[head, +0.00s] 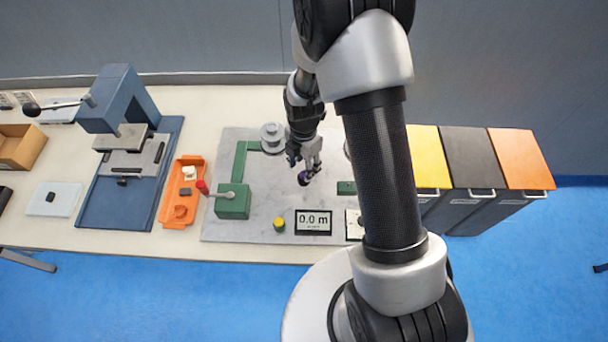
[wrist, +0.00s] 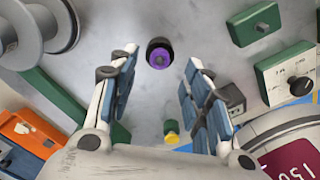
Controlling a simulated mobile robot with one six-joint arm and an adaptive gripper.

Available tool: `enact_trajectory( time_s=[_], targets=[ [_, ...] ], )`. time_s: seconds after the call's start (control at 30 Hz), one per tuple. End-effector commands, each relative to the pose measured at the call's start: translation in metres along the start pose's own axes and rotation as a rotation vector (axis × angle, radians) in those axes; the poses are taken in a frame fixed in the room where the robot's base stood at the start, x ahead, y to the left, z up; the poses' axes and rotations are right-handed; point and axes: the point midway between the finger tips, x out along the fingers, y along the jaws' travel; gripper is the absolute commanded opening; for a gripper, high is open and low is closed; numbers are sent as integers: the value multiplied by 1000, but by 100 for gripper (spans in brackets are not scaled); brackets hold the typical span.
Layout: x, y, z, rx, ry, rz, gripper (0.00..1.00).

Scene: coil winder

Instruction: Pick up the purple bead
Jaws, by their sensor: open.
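The purple bead (wrist: 160,58) shows in the wrist view as a purple ring with a dark centre, in or on a small black round piece that stands on the grey plate. My gripper (wrist: 160,65) is open, with its two blue-padded fingers on either side of the bead's line. The bead lies just beyond or between the fingertips; I cannot tell the height gap. In the head view the bead (head: 303,179) is a small dark spot by the tips of my gripper (head: 309,170), partly hidden.
Green winder parts (head: 234,202), a grey spool (head: 272,137), a yellow-topped green button (head: 279,225) and a display (head: 313,222) stand around on the grey plate (head: 260,232). An orange tray (head: 171,216) and a blue press (head: 117,101) are left. Colored bins stand right.

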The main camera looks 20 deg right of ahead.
Motion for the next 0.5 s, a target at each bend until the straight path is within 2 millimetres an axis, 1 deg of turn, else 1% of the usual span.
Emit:
enact_trajectory(
  time_s=[0.03,0.1,0.2,0.27,0.43,0.5],
  targets=[
    [12,-1,1,1,1,-3,44],
    [23,-1,1,0,2,-3,44],
    [35,0,1,0,1,-2,44],
    [37,0,1,0,1,-1,44],
    [36,0,1,0,0,0,44],
    [36,0,1,0,0,-1,41]
  ],
)
